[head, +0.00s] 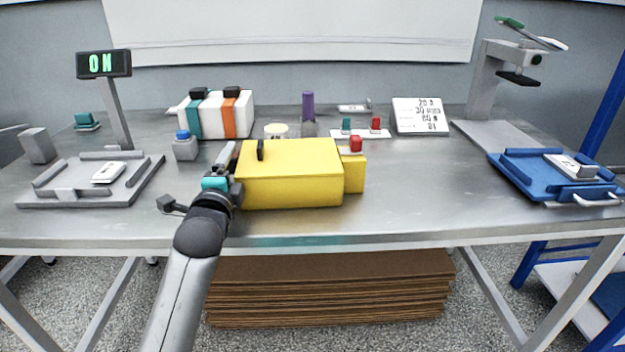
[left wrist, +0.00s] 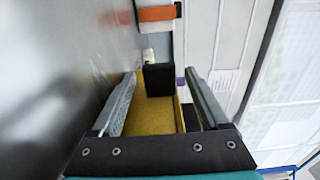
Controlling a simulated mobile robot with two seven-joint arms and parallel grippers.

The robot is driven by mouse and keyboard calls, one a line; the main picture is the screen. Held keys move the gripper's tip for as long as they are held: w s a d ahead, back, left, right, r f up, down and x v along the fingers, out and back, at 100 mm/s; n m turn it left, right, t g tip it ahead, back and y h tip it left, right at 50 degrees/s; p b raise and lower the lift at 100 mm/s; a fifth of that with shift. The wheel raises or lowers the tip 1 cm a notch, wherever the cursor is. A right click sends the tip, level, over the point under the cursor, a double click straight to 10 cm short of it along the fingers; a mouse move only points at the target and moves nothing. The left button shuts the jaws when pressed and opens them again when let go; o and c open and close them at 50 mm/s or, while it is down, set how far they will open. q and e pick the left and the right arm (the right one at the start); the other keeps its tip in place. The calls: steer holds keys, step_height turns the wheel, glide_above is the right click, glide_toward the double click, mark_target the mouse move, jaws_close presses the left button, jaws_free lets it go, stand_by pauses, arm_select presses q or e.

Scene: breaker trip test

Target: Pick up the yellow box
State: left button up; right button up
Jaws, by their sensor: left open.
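The yellow box (head: 290,175) lies near the table's front edge, with a small dark upright piece (head: 261,150) near its left end and a smaller yellow part with a red knob (head: 356,144) at its right. My left gripper (head: 233,160) is at the box's left end, open. In the left wrist view the two grey fingers (left wrist: 161,76) stand apart, with yellow surface (left wrist: 152,116) between them and a black block (left wrist: 158,79) near the tips. I cannot tell whether either finger touches the box. My right gripper is not in view.
The steel table (head: 420,190) is clear right of the box. Behind stand a striped white case (head: 212,115) and purple-topped item (head: 308,106). A blue tray (head: 520,185) sits right.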

arm_select(q)
steer(key=shift+w, duration=0.3)
steer(key=shift+c, duration=0.3)
jaws_close()
stand_by(0.4)
steer(key=shift+r, duration=0.15)
